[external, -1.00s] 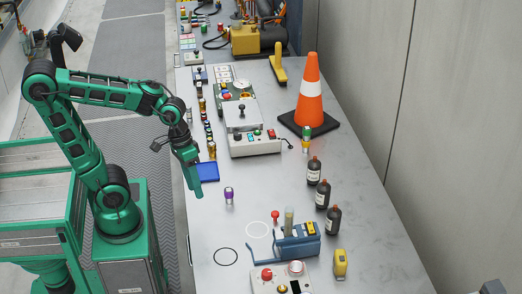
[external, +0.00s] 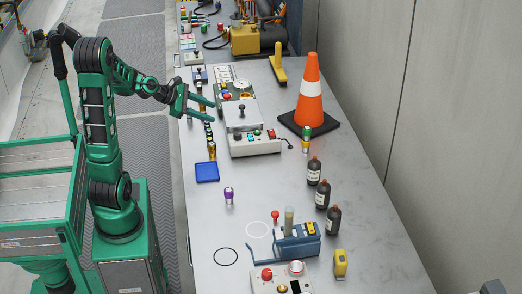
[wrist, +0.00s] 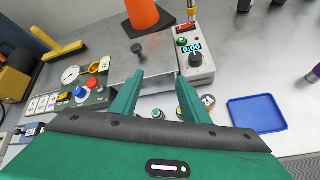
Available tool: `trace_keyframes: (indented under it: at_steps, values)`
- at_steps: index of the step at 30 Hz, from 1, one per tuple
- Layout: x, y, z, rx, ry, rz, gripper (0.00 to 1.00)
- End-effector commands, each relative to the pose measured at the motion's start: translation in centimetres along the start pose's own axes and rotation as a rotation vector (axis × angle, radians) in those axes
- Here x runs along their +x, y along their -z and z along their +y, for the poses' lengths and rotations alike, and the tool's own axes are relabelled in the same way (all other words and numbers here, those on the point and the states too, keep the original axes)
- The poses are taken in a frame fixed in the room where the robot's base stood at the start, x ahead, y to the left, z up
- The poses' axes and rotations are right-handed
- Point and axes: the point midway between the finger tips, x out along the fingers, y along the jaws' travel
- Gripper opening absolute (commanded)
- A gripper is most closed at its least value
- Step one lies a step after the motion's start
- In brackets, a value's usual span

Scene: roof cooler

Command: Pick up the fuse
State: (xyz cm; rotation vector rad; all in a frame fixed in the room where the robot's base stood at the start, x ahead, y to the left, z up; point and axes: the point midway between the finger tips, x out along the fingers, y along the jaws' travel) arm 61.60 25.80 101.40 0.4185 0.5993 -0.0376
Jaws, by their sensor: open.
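No single object is plainly marked as the fuse. Small fuse-like cylinders with coloured caps stand on the bench: a purple one (external: 229,195) near the front left, and a green-and-yellow one (external: 306,139) by the orange cone. A row of small coloured cylinders (external: 211,148) runs along the bench's left edge. My gripper (external: 212,112) is open and empty above that row, beside the grey box. In the wrist view, my gripper (wrist: 160,80) points at the box front, with small round tops partly hidden behind its fingers. The purple cylinder shows at the right edge (wrist: 317,72).
A blue tray (external: 207,172) lies near the bench's left edge. The grey box (external: 240,112) with a control panel (external: 255,142), the orange cone (external: 311,90) and several dark bottles (external: 322,194) stand around. The bench between tray and bottles is mostly clear.

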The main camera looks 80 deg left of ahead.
Motion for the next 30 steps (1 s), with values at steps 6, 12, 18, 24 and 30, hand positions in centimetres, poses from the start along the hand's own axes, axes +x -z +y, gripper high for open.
trace_keyframes:
  at_steps: [6,12,18,24,30]
  values:
    - [-3.7,5.5,6.9,-0.347,-0.206,-0.038,0.42]
    - [-6.9,9.4,10.7,-0.565,-0.341,-0.084,0.42]
    - [-7.0,12.5,11.2,-0.655,-0.391,-0.109,0.42]
    - [-4.8,15.3,9.8,-0.654,-0.39,-0.108,0.42]
    - [-3.0,17.7,8.5,-0.649,-0.389,-0.108,0.42]
